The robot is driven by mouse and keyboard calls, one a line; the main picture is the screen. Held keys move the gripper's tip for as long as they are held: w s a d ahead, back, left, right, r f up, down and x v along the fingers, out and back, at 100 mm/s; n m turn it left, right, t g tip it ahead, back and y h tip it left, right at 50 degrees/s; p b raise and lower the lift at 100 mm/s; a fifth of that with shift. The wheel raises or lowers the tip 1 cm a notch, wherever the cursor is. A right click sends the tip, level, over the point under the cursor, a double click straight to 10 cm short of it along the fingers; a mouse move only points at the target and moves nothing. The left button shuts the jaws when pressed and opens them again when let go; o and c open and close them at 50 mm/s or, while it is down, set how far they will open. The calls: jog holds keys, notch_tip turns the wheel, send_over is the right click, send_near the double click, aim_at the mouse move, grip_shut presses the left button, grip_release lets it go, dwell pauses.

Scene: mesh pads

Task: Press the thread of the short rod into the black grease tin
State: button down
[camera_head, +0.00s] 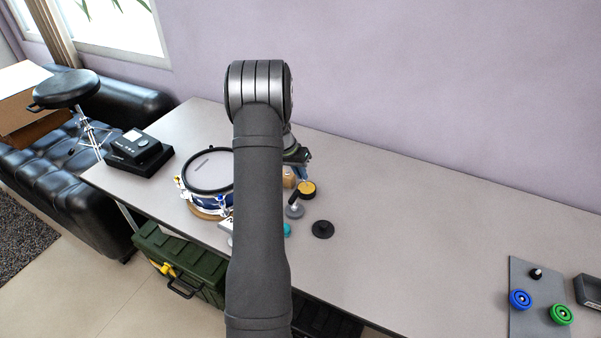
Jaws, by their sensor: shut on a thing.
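The tin (307,187) is a small round black one with a yellow top surface, standing on the table behind the drum's right side. My gripper (302,170) is just above and behind the tin, pointing down. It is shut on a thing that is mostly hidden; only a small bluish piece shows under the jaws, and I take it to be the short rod. I cannot see its thread or tell whether it touches the tin. A dark stub (293,198) leans over a grey round base (294,211) just in front of the tin.
A blue drum (209,173) stands left of my arm. A tan block (289,177), a teal piece (287,230) and a black disc (322,229) lie close by. A grey board (524,270) with blue and green discs is at far right. The table between is clear.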

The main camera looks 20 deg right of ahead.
jog(key=shift+f, duration=0.6)
dwell(1.1)
notch_tip(320, 180, up, 7)
dwell(0.8)
dwell(0.5)
